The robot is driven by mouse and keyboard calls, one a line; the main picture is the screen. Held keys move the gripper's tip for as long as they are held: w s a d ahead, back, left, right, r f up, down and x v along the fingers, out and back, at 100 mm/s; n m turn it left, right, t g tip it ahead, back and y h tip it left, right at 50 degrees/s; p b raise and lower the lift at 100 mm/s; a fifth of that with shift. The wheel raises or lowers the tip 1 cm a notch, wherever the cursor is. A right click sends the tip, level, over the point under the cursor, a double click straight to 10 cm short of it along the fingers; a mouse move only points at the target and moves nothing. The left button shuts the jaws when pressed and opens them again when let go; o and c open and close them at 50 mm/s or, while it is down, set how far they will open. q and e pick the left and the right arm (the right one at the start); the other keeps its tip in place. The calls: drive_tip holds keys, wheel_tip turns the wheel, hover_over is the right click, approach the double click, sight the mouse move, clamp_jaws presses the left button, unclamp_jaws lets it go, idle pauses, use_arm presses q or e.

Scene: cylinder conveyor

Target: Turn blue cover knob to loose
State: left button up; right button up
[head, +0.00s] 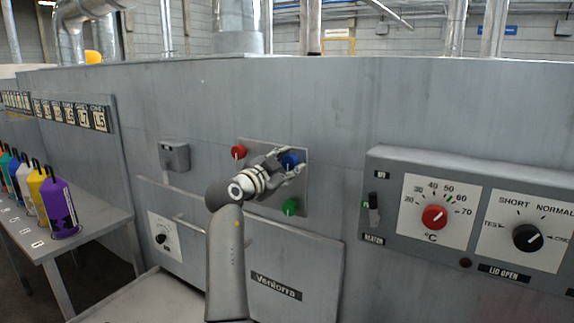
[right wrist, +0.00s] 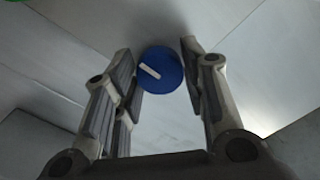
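The blue cover knob (head: 291,160) is on a light square plate on the grey machine wall, at the plate's upper right. In the right wrist view the blue knob (right wrist: 161,71) is a round disc with a white mark that slants from upper left to lower right. My right gripper (head: 288,166) is at the knob. In the right wrist view its fingers (right wrist: 163,62) are spread on both sides of the knob, with a gap visible on the right side; the left finger is very close to the knob's edge. My left gripper is not in view.
A red knob (head: 238,152) and a green knob (head: 290,206) are on the same plate. A control panel with a red temperature dial (head: 434,217) and a black dial (head: 527,237) juts out at right. Coloured bottles, one purple (head: 60,208), stand on a table at left.

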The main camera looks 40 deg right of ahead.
drive_tip(key=c, duration=0.5)
drive_tip(key=shift+o, duration=0.2)
